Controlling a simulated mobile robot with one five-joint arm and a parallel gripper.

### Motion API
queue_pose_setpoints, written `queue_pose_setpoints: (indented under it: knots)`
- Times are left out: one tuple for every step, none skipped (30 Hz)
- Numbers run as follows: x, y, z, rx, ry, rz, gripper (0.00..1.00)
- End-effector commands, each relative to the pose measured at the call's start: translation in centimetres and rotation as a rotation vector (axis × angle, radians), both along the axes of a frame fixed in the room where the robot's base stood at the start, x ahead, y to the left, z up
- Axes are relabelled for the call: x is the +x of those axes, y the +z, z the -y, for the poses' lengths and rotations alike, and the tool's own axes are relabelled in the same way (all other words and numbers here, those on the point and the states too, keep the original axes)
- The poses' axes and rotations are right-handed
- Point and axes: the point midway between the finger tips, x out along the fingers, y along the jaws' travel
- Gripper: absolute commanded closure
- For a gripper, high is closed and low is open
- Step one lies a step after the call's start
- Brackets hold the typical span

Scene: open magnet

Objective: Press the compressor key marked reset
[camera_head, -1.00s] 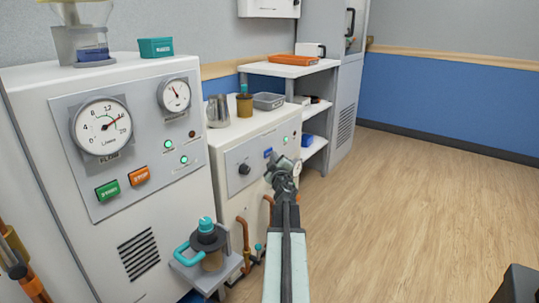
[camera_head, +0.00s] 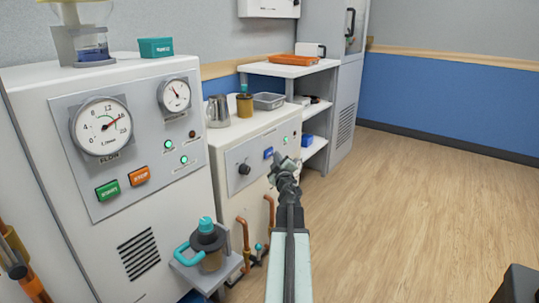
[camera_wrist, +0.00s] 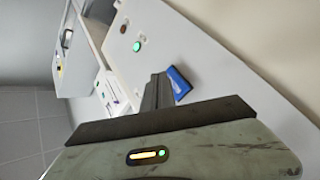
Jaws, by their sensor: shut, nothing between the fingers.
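The blue key (camera_head: 268,153) is on the grey panel of the smaller white machine, right of a black knob (camera_head: 244,169); its lettering is too small to read. In the wrist view the blue key (camera_wrist: 180,85) lies just right of my dark fingertips (camera_wrist: 158,88). My gripper (camera_head: 283,161) is shut and empty, in front of the panel, a little right of and below the key in the head view. I cannot tell whether it touches the panel. A green light (camera_wrist: 138,45) shows beyond the fingers.
A larger white machine (camera_head: 165,235) at left has gauges, a green key (camera_head: 108,190) and an orange key (camera_head: 139,176). A jug (camera_head: 218,111) and metal tray (camera_head: 269,101) stand on the smaller machine. Copper pipes (camera_head: 243,240) are below.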

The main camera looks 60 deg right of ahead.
Motion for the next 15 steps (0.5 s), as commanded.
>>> queue_pose_setpoints:
  knots:
    - [-0.1, 0.0, 0.0, 0.0, 0.0, 0.0, 1.0]
    - [-0.2, 0.0, 0.0, 0.0, 0.0, 0.0, 1.0]
    - [-0.4, 0.0, 0.0, 0.0, -0.001, 0.0, 1.0]
    - [-0.6, 0.0, 0.0, 0.0, -0.001, 0.0, 1.0]
    - [-0.9, 0.0, 0.0, 0.0, -0.003, 0.0, 1.0]
    - [-1.3, 0.0, 0.0, 0.0, -0.003, 0.0, 1.0]
    - [-1.5, 0.0, 0.0, -0.001, -0.003, 0.0, 1.0]
    - [-1.8, 0.0, -0.1, -0.001, -0.002, 0.0, 1.0]
    - [-2.2, 0.0, -0.1, -0.001, -0.001, 0.001, 1.0]
    - [-2.5, 0.0, -0.1, 0.0, 0.0, 0.0, 1.0]
    - [-2.8, 0.0, -0.1, 0.001, -0.001, 0.0, 1.0]
    - [-3.2, 0.0, -0.1, 0.0, -0.001, 0.0, 1.0]
    - [-3.5, 0.0, -0.1, -0.001, -0.001, -0.001, 1.0]
    - [-3.8, 0.0, -0.1, -0.001, -0.001, -0.001, 1.0]
    - [-4.2, 0.0, -0.1, -0.001, 0.0, -0.001, 1.0]
